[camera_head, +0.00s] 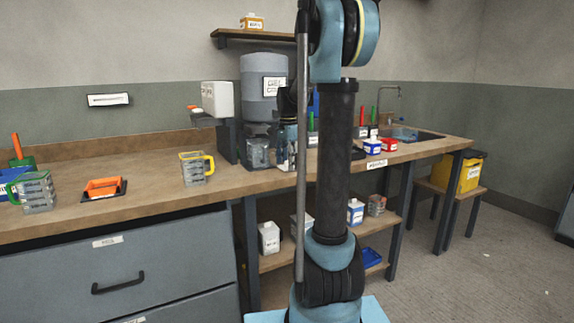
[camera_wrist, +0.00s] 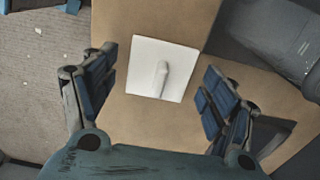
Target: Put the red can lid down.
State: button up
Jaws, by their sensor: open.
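My gripper (camera_wrist: 160,70) is open, with its two fingers spread apart and nothing held between them. In the head view my gripper shows only partly, behind my arm, near the grey drum. I cannot make out a separate red can lid.
A yellow-handled jug (camera_head: 195,170) and an orange tray (camera_head: 103,188) are to the left. Bare bench lies between them.

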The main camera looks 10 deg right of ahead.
notch_tip(320, 180, up, 12)
jog(key=s+f+n+t, duration=0.1)
jog(key=s+f+n, duration=0.35)
jog(key=s, duration=0.55)
jog(key=s+f+n, duration=0.3)
jog(key=s+f, duration=0.3)
jog(key=s, duration=0.4)
jog(key=s+f+n+t, duration=0.1)
jog(key=s+f+n, duration=0.6)
jog(key=s+f, duration=0.7)
notch_tip(320, 180, down, 3)
jog(key=shift+s+r, duration=0.15)
jog(key=shift+s, duration=0.25)
jog(key=shift+w+f, duration=0.2)
jog(key=shift+w, duration=0.2)
